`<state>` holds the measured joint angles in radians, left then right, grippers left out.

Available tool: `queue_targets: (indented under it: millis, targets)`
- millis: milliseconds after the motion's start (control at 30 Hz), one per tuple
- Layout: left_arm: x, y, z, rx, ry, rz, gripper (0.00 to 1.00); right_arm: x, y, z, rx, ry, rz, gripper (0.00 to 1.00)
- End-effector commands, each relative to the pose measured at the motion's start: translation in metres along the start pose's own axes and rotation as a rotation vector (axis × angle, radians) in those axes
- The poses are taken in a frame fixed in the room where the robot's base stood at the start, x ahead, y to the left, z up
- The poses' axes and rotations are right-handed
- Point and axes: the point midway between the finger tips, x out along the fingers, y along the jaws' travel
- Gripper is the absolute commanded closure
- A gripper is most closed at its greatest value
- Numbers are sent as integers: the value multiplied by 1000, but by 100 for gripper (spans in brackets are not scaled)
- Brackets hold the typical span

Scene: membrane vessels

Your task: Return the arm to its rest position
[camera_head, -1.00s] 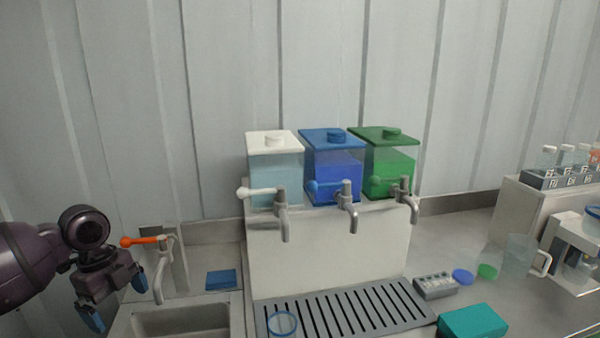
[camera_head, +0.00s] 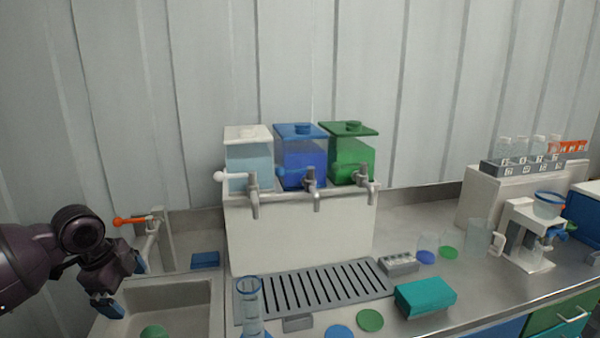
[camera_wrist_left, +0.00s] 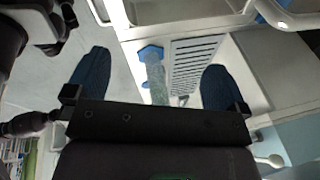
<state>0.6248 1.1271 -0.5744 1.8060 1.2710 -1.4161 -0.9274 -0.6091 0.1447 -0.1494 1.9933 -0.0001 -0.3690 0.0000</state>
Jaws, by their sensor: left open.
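My left gripper (camera_head: 124,286) is at the left of the head view, over the front left of the sink. Its two blue fingertips are apart with nothing between them. In the left wrist view the same gripper (camera_wrist_left: 150,88) shows two dark blue finger pads spread wide. Beyond them, a clear cylinder with a blue base (camera_wrist_left: 155,72) stands apart from the fingers. My right gripper is in neither view.
The sink (camera_head: 170,300) with an orange-handled tap (camera_head: 135,220) is beside my left gripper. Three dispensers (camera_head: 300,160) stand behind a slotted drain tray (camera_head: 320,288). A clear cylinder (camera_head: 250,305) stands at the tray's left front. A teal box (camera_head: 425,296) lies at right.

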Motion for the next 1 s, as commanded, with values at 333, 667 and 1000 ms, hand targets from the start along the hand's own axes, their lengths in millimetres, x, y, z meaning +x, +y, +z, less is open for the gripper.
queue_targets:
  millis: [333, 667, 1000]
  targets:
    - [9, -63, -52, -308, 231, -540, 0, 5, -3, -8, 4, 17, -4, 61]
    - [68, -13, -84, -615, 596, -789, 0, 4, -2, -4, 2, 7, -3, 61]
    - [127, 89, -69, -885, 695, -884, 0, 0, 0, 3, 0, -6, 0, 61]
